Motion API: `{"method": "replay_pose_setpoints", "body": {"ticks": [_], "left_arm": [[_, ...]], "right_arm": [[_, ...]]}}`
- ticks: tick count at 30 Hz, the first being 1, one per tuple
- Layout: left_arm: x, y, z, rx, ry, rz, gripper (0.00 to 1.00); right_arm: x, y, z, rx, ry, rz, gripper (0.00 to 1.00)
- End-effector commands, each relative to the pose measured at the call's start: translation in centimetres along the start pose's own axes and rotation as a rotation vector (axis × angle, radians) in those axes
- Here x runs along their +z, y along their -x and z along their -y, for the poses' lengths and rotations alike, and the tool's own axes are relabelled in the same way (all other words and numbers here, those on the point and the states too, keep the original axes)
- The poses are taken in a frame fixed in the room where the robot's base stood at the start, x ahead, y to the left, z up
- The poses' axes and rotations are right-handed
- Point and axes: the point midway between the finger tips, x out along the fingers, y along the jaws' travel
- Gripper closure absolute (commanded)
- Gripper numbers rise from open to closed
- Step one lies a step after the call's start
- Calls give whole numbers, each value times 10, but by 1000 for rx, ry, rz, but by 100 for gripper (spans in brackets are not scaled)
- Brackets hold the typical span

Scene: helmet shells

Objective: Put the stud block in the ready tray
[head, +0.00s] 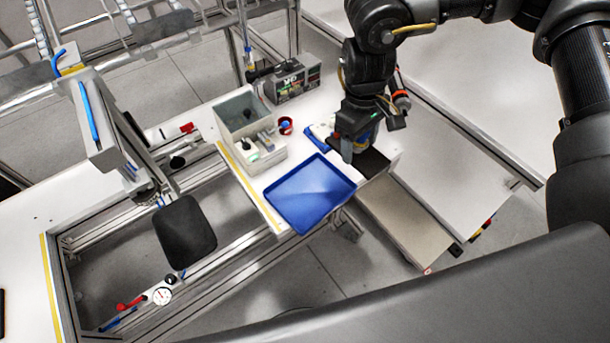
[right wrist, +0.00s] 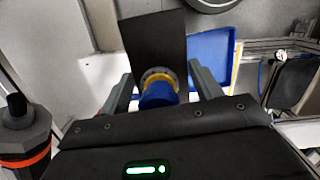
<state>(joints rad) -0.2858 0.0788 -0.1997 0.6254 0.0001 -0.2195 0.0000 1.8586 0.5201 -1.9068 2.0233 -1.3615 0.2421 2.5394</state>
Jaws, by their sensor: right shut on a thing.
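My right gripper (head: 352,150) is at the right end of the white table, just beyond the blue tray, pointing down. In the right wrist view, a blue piece with a yellow flange (right wrist: 158,88) sits between its fingers (right wrist: 162,80), and the gripper is shut on it. I take this piece to be the stud block. A flat dark plate (right wrist: 152,40) lies behind it; I cannot tell whether they are joined. The blue tray (head: 308,195), which I take to be the ready tray, looks empty. It also shows in the right wrist view (right wrist: 210,58). My left gripper is not in view.
A black seat (head: 185,232) stands at the lower left.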

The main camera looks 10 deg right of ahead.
Motion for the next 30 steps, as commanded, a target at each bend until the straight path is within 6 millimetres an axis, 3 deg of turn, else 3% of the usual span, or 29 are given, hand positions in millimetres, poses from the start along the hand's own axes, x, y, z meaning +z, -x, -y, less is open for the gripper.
{"method": "replay_pose_setpoints", "body": {"ticks": [1,4,8,14,21,25,30], "left_arm": [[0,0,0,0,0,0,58],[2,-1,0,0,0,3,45],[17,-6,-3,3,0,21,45],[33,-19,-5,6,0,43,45],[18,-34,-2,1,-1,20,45],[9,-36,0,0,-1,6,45],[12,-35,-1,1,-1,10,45]], "right_arm": [[0,1,0,0,1,-1,100],[-1,-1,5,1,3,0,100],[-3,-10,24,6,15,5,100],[-4,-29,77,15,37,8,100],[3,-47,139,10,56,1,100],[5,-49,153,6,57,-4,100],[5,-50,155,4,55,-4,100]]}}
